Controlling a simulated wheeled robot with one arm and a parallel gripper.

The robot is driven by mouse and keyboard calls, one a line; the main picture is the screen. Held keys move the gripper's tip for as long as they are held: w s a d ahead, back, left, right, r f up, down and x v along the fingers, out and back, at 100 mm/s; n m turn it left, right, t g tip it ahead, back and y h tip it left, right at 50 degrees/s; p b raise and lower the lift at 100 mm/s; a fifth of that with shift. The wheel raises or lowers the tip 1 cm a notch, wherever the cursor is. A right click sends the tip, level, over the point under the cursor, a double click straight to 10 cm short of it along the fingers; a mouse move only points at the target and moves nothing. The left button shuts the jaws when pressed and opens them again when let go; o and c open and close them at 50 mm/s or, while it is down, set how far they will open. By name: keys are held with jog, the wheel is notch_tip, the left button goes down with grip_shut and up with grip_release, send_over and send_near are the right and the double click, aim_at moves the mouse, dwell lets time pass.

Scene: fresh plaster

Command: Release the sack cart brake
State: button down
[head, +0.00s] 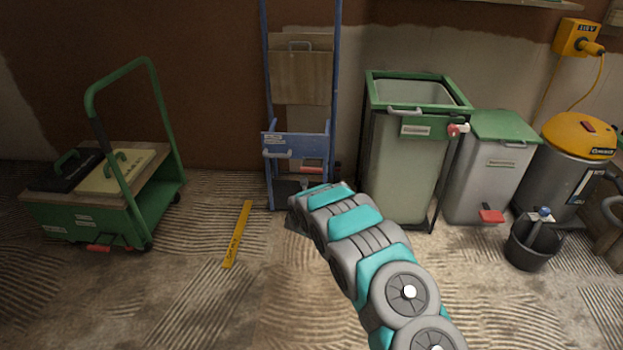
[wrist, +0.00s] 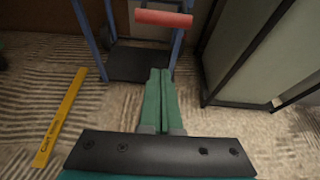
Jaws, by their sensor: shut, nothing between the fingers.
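The blue sack cart (head: 298,139) stands upright against the wall in the head view. A red bar (head: 312,170), seemingly its brake pedal, is low on the cart's front, right of centre. The red bar also shows at the top of the wrist view (wrist: 163,18), with the cart's dark toe plate (wrist: 138,64) below it. My gripper (wrist: 159,72) is shut and empty, its green fingers pointing toward the cart. In the wrist picture the fingertips are below the red bar and apart from it. In the head view my arm hides the fingers and part of the cart's foot.
A tall green-framed bin (head: 405,160) stands close to the cart's right. Beyond it are a grey bin with a red pedal (head: 490,215), a yellow-topped vacuum (head: 577,140) and a black bucket (head: 532,245). A yellow level (head: 237,234) lies on the floor left; a green trolley (head: 85,222) stands farther left.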

jog(key=shift+w+f, duration=0.1)
jog(key=shift+f, duration=0.1)
dwell(0.3)
jog(key=shift+x, duration=4.95)
notch_tip(320, 180, up, 4)
jog(key=shift+w+r+p, duration=0.1)
jog(key=shift+p, duration=0.7)
